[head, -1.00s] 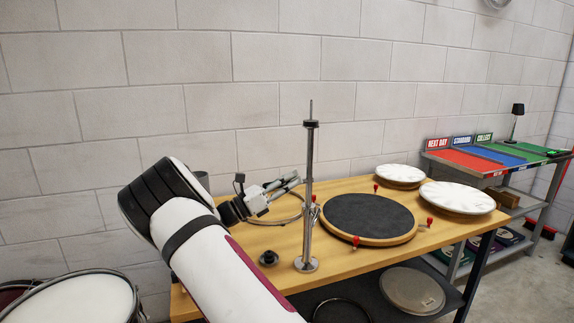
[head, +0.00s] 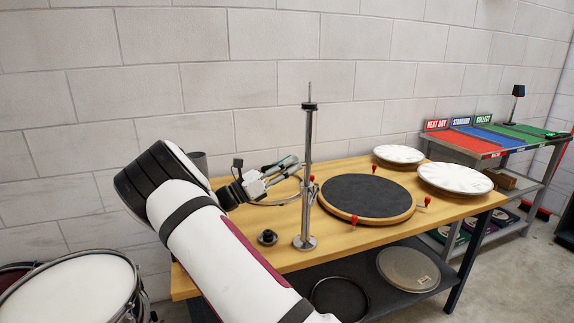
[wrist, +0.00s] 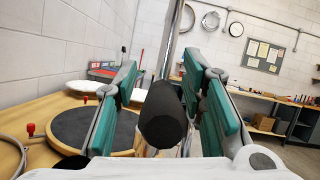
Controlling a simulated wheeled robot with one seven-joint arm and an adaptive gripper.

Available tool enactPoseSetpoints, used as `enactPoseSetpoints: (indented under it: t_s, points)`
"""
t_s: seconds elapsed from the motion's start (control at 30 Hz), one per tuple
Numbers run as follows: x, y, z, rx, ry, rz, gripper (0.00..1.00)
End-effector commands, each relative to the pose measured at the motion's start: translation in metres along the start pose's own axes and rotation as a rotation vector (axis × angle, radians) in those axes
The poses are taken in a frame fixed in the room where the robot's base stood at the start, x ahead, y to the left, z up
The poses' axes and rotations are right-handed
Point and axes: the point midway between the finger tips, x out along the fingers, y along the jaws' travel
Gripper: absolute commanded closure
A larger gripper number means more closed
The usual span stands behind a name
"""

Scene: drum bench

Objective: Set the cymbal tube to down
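The cymbal tube (head: 308,150) is a slim upright chrome tube on a round foot (head: 304,243) on the wooden bench. It has a black collar near its top and a thin rod above. My gripper (head: 292,168) is just left of the tube, at about mid height. In the wrist view, my gripper (wrist: 166,105) has its two teal-padded fingers wide apart. A dark rounded knob (wrist: 163,117) sits between them, with visible gaps to both pads. The chrome tube (wrist: 177,45) rises behind the knob. The clamp at mid tube is partly hidden by my fingers in the head view.
A dark round pad (head: 368,195) with red clamps lies right of the tube, with two white discs (head: 455,178) beyond. A black knob (head: 267,238) sits on the bench left of the foot. A drum (head: 70,290) stands at lower left. A wall (head: 230,80) backs the bench.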

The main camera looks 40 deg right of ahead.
Motion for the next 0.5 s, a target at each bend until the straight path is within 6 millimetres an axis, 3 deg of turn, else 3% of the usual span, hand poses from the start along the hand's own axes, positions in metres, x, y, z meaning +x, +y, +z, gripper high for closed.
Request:
enactPoseSetpoints:
  t_s: [0.17, 0.5]
  points:
    - [-0.02, 0.001, 0.0, 0.0, -0.001, 0.003, 0.63]
    - [-0.087, 0.001, -0.001, 0.0, -0.001, 0.004, 0.63]
